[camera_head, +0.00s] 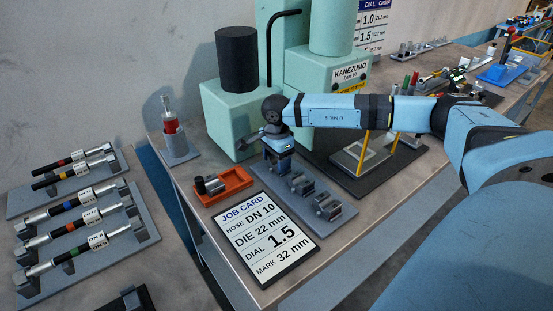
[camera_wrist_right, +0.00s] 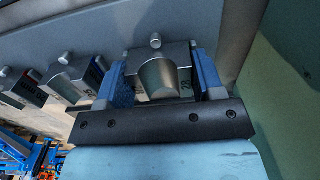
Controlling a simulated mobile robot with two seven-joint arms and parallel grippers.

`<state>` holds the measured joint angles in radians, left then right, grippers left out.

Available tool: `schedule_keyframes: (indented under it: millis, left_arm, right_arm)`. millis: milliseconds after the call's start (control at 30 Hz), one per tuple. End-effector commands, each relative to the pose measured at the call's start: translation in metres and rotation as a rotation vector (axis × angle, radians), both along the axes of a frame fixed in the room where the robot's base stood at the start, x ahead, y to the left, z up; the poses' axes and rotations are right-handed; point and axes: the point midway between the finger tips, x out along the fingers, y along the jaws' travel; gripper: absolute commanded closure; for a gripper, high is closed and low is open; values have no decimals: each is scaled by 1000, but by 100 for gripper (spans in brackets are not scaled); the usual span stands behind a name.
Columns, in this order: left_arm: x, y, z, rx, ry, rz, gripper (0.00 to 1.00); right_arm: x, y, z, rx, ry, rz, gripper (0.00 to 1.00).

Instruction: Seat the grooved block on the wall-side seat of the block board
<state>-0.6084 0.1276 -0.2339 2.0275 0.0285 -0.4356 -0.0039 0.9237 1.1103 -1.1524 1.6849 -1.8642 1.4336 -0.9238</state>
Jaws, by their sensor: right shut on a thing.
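My right gripper (camera_head: 275,158) is at the wall-side end of the grey block board (camera_head: 347,211), pointing down. In the right wrist view its two blue fingers (camera_wrist_right: 161,82) are shut on the sides of a grey grooved block (camera_wrist_right: 160,72), which has a rounded groove and a small number on its face. The block is at the end of the row, over or on the wall-side seat; I cannot tell whether it touches the board. Two similar blocks, a middle one (camera_head: 300,183) and a near one (camera_head: 328,207), sit on the other seats. My left gripper is not in view.
A green press (camera_head: 225,115) stands close behind my right gripper. An orange tray (camera_head: 222,187) with a dark cylinder lies left of the board. The job card (camera_head: 262,236) lies in front. A dark mat with a grey stand (camera_head: 362,158) is to the right.

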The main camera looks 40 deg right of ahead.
Motion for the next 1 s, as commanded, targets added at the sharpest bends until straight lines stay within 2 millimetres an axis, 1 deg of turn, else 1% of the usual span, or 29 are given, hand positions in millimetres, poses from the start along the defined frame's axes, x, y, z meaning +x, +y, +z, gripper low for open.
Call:
schedule_keyframes:
  millis: [133, 167, 200, 267, 300, 633, 667, 767, 867, 1000]
  left_arm:
    - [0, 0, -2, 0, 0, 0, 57]
    - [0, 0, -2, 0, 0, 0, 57]
    - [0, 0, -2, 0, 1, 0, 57]
    - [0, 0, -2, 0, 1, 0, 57]
    - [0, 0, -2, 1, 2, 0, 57]
    - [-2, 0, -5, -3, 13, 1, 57]
    - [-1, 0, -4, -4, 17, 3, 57]
    - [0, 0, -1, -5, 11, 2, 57]
    - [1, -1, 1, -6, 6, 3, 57]
    - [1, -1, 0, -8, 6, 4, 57]
  right_arm:
    - [0, 0, -2, 1, -2, 0, 80]
    - [0, 0, -2, 1, -2, 0, 36]
    - [0, 0, -1, 1, -2, 0, 27]
    - [0, 0, -1, 0, -2, 0, 13]
    - [0, 0, -1, 0, -1, 0, 9]
    - [0, 0, -2, 0, 1, 0, 9]
    - [0, 0, 1, 0, -1, 0, 9]
    - [1, 0, 15, 0, -3, 0, 9]
    - [1, 0, 37, 1, -4, 0, 9]
    - [1, 0, 71, 0, -5, 0, 9]
